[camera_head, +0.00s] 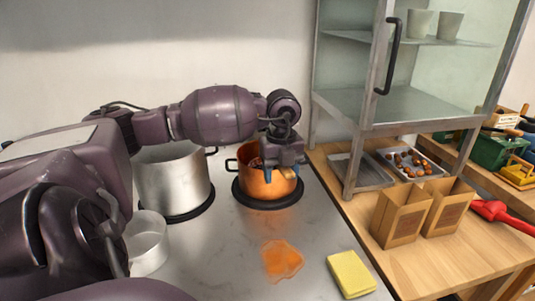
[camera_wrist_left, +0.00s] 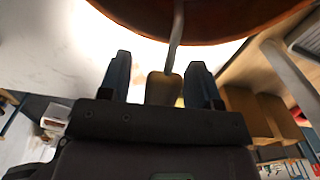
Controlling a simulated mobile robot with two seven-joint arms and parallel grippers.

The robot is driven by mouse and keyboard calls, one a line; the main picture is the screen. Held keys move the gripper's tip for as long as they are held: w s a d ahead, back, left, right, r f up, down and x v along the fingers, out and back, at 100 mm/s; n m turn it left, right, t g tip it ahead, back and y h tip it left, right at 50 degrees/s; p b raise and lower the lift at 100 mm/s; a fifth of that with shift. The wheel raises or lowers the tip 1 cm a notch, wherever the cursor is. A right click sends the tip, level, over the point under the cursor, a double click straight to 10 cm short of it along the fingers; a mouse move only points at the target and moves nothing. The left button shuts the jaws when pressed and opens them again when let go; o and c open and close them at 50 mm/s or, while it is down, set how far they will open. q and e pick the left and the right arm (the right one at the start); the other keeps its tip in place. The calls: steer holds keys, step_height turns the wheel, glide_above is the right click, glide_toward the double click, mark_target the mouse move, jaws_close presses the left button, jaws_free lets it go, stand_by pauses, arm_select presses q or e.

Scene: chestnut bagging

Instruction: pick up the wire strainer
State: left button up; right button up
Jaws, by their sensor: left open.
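The wire strainer's basket is hidden by the pot wall and my arm. Its thin metal shaft (camera_wrist_left: 177,40) passes over the pot's side and ends in a tan wooden handle (camera_wrist_left: 163,90), which also shows in the head view (camera_head: 287,173). My left gripper (camera_head: 282,175) is at the pot's front right, open, with its two blue-grey fingers (camera_wrist_left: 160,66) on either side of the handle, gaps visible.
A steel pot (camera_head: 172,182) stands left of the copper pot. Right are a glass cabinet (camera_head: 355,115), paper bags (camera_head: 400,218) and a chestnut tray (camera_head: 440,172).

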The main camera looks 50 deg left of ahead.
arm_select(q)
steer(key=shift+r, duration=0.15)
jaws_close()
